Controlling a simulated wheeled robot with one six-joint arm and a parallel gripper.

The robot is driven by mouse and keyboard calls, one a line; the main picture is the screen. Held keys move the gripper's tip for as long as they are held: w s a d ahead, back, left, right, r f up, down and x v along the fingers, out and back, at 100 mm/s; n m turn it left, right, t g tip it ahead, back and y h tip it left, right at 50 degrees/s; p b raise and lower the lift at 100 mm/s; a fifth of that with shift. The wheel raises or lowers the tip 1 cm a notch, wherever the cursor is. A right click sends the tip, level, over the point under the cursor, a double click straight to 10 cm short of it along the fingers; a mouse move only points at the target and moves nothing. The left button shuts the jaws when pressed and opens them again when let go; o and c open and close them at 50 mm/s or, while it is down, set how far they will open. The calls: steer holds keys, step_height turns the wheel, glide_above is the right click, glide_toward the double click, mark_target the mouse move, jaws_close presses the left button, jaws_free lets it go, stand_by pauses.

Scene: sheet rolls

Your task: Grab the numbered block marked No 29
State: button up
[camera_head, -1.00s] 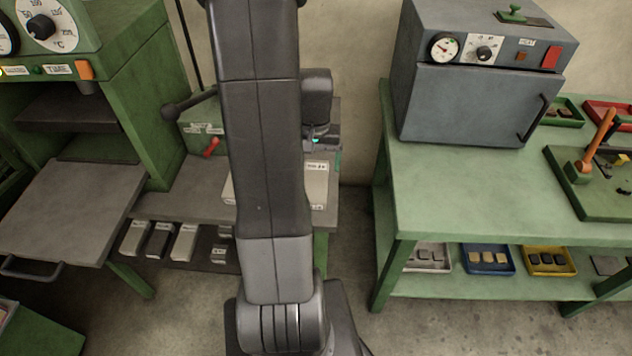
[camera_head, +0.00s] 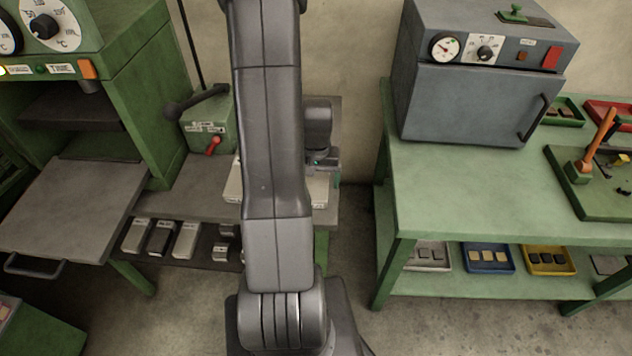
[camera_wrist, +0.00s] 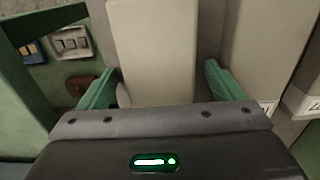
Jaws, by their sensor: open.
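My gripper (camera_wrist: 160,88) is open in the wrist view, with one green finger on each side of a pale, long block (camera_wrist: 152,45). I cannot tell whether the fingers touch it, and no number shows on it. In the head view, pale blocks (camera_head: 319,191) lie on the grey bench behind my arm, which hides much of them. My wrist hangs just above them there, and the fingertips are hard to make out. No 29 cannot be read on any block.
More pale blocks (camera_wrist: 258,45) with labels lie at the right in the wrist view. Several blocks (camera_head: 186,240) rest on the low shelf. A green table (camera_head: 450,185) stands at the right, beyond a floor gap.

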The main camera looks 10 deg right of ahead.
steer(key=c, duration=1.3)
steer(key=shift+c, duration=0.2)
